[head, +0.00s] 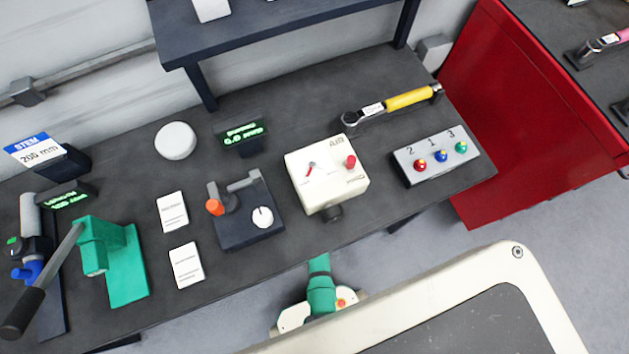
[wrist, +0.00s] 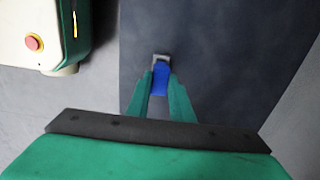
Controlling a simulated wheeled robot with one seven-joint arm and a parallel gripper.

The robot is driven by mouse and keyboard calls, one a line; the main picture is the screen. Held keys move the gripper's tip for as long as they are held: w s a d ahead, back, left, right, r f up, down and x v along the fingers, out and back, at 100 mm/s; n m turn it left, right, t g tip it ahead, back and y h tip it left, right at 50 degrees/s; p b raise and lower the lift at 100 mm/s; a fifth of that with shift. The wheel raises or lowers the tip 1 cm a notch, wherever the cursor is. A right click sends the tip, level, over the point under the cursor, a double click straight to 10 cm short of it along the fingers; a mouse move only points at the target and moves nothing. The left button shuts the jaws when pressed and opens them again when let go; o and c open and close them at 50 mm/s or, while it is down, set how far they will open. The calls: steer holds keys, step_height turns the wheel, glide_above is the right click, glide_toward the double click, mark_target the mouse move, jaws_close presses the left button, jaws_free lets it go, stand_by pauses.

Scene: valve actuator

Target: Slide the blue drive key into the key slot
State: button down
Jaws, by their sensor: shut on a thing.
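In the wrist view my gripper (wrist: 161,82) has its two green fingers shut on the blue drive key (wrist: 160,80). Beyond the key's far end is a small light-grey metal piece (wrist: 161,57) with a dark middle. It appears close to or touching the key; I cannot tell whether it is the key slot or whether the key is inside it. A dark blue-grey surface (wrist: 215,45) lies behind. In the head view I cannot make out the key, the slot or my gripper's fingertips.
In the wrist view a cream-and-green housing with a red button (wrist: 34,43) is at upper left. The head view shows a dark bench with a cream box (head: 326,172), a three-button panel (head: 436,156), a yellow-handled wrench (head: 408,98), a navy block (head: 245,232) and a green stand (head: 125,268).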

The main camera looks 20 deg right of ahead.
steer(key=shift+s+d+f, duration=0.1)
steer(key=shift+s+f, duration=0.05)
steer(key=shift+f, duration=0.15)
steer(key=shift+f, duration=1.15)
steer(key=c, duration=1.5)
jaws_free()
steer(key=shift+r, duration=0.1)
step_height(320, 180, up, 11)
steer(key=shift+f, duration=0.2)
